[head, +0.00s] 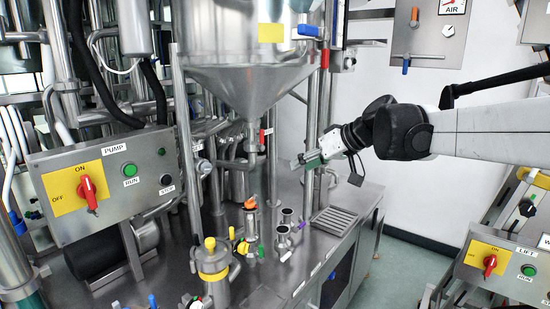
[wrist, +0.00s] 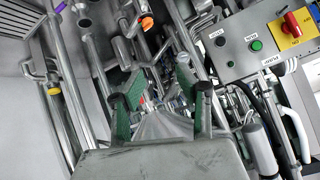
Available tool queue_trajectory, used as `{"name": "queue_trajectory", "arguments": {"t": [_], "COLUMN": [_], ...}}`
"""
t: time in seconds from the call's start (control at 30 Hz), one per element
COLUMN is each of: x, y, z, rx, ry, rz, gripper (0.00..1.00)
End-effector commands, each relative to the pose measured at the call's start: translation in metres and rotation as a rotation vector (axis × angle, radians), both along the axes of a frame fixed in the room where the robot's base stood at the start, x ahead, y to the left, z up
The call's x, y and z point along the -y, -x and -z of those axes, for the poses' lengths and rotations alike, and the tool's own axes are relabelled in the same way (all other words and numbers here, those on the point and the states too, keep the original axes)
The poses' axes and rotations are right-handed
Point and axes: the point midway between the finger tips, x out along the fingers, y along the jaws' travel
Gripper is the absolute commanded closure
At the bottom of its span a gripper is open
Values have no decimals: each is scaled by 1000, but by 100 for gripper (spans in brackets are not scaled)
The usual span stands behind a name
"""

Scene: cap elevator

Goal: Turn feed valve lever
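A small red lever (head: 263,136) sits on the outlet pipe just below the cone of the steel hopper (head: 240,70); I take it as the feed valve lever, though no label is readable. My gripper (head: 300,162) is to the right of the red lever and slightly lower in the picture, apart from it. In the wrist view my gripper (wrist: 162,103) has its two green-padded fingers spread wide with nothing held. A small red spot shows between the fingers there, partly hidden by the left finger; I cannot tell whether it is the lever.
A pump panel (head: 108,178) with a red knob stands at the left. Below the outlet are an orange-topped fitting (head: 250,204), a yellow-trimmed steel vessel (head: 212,262) and several pipe stubs with coloured handles. A vertical steel post (head: 311,125) stands beside my gripper. A lift panel (head: 510,264) is at right.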

Motion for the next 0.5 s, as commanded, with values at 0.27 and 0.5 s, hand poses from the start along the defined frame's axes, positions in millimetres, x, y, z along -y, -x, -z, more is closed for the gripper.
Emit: {"name": "queue_trajectory", "arguments": {"t": [0.27, 0.5], "x": [25, 52], "y": [96, 173], "z": [26, 59], "rx": [-98, -154], "ry": [101, 183], "rz": [150, 293], "gripper": [67, 67]}}
